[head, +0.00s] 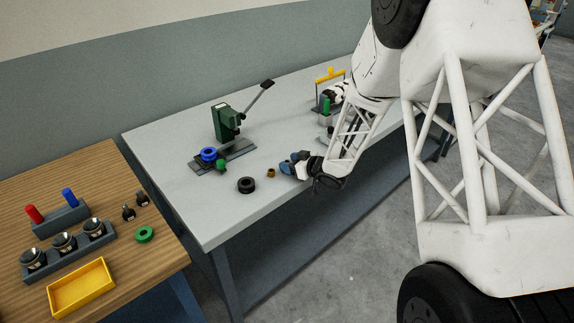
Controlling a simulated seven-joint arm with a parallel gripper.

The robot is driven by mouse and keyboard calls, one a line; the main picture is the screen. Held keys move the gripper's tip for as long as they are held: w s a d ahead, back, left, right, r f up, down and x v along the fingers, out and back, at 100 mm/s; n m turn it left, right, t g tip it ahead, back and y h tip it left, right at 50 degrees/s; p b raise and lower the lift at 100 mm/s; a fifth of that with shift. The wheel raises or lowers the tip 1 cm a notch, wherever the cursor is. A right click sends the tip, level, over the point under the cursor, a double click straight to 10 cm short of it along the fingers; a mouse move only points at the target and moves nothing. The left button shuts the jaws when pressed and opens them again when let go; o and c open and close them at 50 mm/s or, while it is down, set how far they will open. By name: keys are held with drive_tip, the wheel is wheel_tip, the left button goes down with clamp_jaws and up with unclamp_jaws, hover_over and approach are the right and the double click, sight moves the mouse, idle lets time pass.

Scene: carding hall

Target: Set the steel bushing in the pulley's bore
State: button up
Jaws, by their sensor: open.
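My gripper (288,166) is low over the right part of the grey bench, with blue finger parts at its left end; nothing shows between them. A black ring-shaped part (247,185) with a central hole lies flat on the bench to the left of my gripper; it may be the pulley. A small brass-coloured ring (270,173) lies between it and my gripper, apart from both. I cannot make out a steel-coloured bushing for certain; my gripper and arm hide some of the bench.
A green lever press (226,122) stands at the back, with a blue ring (208,154) and a green piece (221,165) by its base. A yellow-handled holder (330,75) is behind my arm. The wooden table (103,166) at left bears a yellow tray (82,311). The bench's front left is clear.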

drive_tip(key=shift+c, duration=0.5)
drive_tip(key=c, duration=0.9)
drive_tip(key=shift+r, duration=0.2)
drive_tip(key=shift+r, duration=0.55)
drive_tip(key=shift+s+d+r, duration=0.1)
drive_tip(key=shift+s+r, duration=0.15)
drive_tip(key=shift+r, duration=0.3)
drive_tip(key=shift+s+r, duration=0.2)
drive_tip(key=shift+r, duration=0.3)
drive_tip(key=s+d, duration=0.1)
drive_tip(key=s, duration=0.4)
drive_tip(key=s+d+r, duration=0.1)
drive_tip(key=s, duration=0.3)
drive_tip(key=s+d, duration=0.2)
drive_tip(key=s, duration=0.3)
drive_tip(key=shift+s+r, duration=0.2)
drive_tip(key=shift+s, duration=0.1)
